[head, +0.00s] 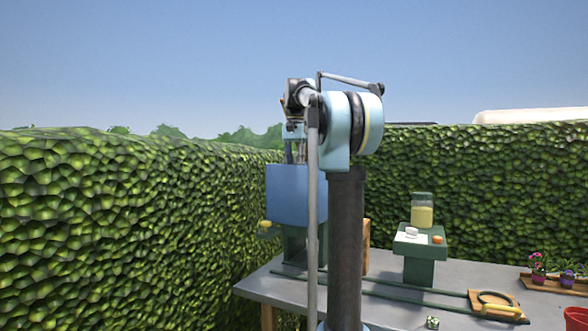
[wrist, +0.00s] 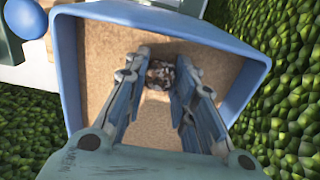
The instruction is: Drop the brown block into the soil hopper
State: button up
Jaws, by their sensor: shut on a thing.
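The soil hopper (head: 290,195) is a blue open-topped box on a dark green stand at the left end of the table. In the wrist view its blue rim (wrist: 245,52) surrounds a tan inside. My gripper (head: 296,158) points down at the hopper's top in the head view. In the wrist view my gripper (wrist: 158,78) is over the opening, shut on the brown block (wrist: 158,74), a small mottled brown lump between the fingertips. The block is not visible in the head view. How far it is above the hopper's bottom I cannot tell.
The grey table (head: 270,288) holds a green stand (head: 418,270) with a jar (head: 422,211), a wooden tray (head: 495,304) and potted flowers (head: 567,279) to the right. A tall hedge (head: 120,230) runs close beside the hopper. A blue ball (wrist: 27,18) is beside the hopper's rim.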

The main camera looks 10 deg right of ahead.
jog(key=shift+f, duration=0.6)
jog(key=o, duration=0.9)
jog(key=shift+c, duration=0.2)
notch_tip(320, 180, up, 13)
jog(key=shift+r, duration=0.1)
dwell(0.5)
